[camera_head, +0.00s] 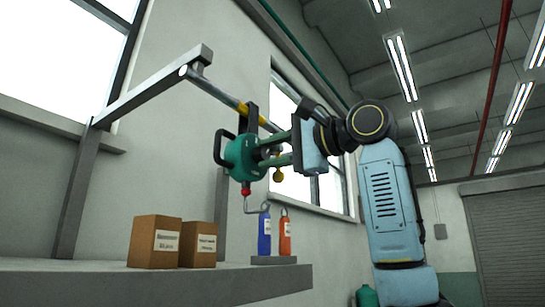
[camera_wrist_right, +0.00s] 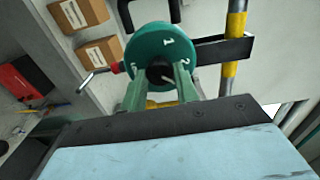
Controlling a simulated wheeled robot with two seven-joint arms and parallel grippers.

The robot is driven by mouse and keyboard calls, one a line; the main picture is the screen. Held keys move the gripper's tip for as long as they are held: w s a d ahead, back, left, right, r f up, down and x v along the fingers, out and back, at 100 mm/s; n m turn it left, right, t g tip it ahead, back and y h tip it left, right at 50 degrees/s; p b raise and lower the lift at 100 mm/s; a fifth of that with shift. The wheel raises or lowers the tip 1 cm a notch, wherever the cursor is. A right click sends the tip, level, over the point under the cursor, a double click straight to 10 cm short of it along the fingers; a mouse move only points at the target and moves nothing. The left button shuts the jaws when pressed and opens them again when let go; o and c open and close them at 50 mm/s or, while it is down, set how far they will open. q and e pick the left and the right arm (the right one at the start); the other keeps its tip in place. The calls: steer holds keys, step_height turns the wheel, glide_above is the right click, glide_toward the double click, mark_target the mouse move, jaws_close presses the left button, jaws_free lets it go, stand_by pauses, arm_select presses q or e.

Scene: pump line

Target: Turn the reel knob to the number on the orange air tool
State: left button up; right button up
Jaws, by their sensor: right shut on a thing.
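The green reel (camera_head: 243,157) hangs from the overhead rail in the head view. My left gripper is not in view.
A grey shelf (camera_head: 75,284) holds two cardboard boxes (camera_head: 154,242) at the left and the tools' grey stand (camera_head: 274,260). A hook (camera_head: 250,208) hangs from the reel's red fitting (camera_head: 246,190). The yellow-banded rail (camera_head: 222,97) runs above.

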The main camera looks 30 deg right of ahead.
steer(key=shift+m+b, duration=0.75)
steer(key=shift+m, duration=1.45)
steer(key=o, duration=1)
steer(key=b+v, duration=0.3)
steer(key=v, duration=1)
steer(key=shift+s, duration=0.2)
